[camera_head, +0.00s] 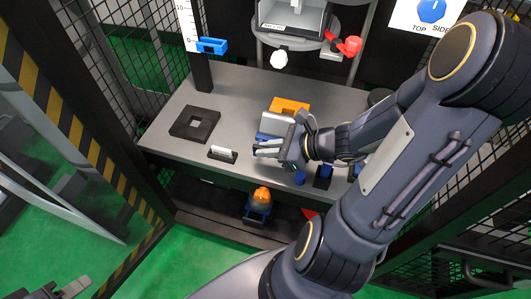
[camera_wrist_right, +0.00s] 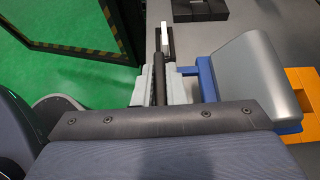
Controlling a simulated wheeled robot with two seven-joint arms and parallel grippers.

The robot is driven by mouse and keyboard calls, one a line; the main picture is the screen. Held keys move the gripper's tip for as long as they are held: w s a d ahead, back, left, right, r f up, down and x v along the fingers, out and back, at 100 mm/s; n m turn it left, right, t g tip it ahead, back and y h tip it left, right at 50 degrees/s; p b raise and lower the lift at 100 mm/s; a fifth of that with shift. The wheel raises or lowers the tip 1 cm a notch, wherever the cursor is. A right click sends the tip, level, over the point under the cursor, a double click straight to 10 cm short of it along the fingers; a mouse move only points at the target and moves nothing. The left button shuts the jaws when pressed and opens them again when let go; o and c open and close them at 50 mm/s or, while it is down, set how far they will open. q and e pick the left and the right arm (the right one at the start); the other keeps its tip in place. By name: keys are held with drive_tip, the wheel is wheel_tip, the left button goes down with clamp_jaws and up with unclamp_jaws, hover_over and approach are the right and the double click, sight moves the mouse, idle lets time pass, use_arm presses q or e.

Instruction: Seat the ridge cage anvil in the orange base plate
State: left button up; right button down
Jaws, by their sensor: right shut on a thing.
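The ridge cage anvil, a silver block on a blue base, shows in the head view (camera_head: 272,127) beside my right gripper (camera_head: 262,151). In the right wrist view the anvil (camera_wrist_right: 245,75) lies right of the fingers (camera_wrist_right: 162,85), and a blue tab reaches from it to them. My right gripper is shut on the anvil, with a dark bar between its fingers; the exact grip is partly hidden. The orange base plate (camera_head: 291,105) lies just behind the anvil, partly covered; its edge also shows in the wrist view (camera_wrist_right: 302,95). My left gripper (camera_head: 72,289) is at the bottom left, away from the table.
A black square plate with an opening (camera_head: 194,123) and a small black block with a white top (camera_head: 222,154) lie on the grey table (camera_head: 165,142). The drop tower (camera_head: 292,15) stands at the back. Blue parts (camera_head: 324,173) are near the front edge. Mesh fencing flanks the table.

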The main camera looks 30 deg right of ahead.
sight(280, 118)
drive_tip(key=shift+w+d+f+p, duration=0.1)
drive_tip(key=shift+w+d+p, duration=0.1)
drive_tip(key=shift+w+d, duration=1.15)
drive_tip(key=shift+w+d+f+p, duration=0.1)
drive_tip(key=shift+w+d+p, duration=0.15)
drive_tip(key=shift+w+d, duration=1.1)
drive_tip(key=shift+w+d+f+p, duration=0.1)
drive_tip(key=shift+w+d+p, duration=0.1)
drive_tip(key=shift+w+d, duration=1.15)
drive_tip(key=shift+s+d+f+b, duration=0.3)
drive_tip(key=shift+s+d+f, duration=0.05)
drive_tip(key=shift+d, duration=0.1)
drive_tip(key=shift+f+b, duration=0.85)
drive_tip(key=shift+f, duration=0.25)
drive_tip(key=shift+f, duration=0.1)
drive_tip(key=c, duration=1.4)
unclamp_jaws()
drive_tip(key=shift+s+f, duration=0.15)
drive_tip(key=p+v, duration=0.3)
drive_tip(key=v, duration=0.4)
drive_tip(key=shift+s+d+r, duration=0.2)
drive_tip(key=shift+s+r, duration=0.05)
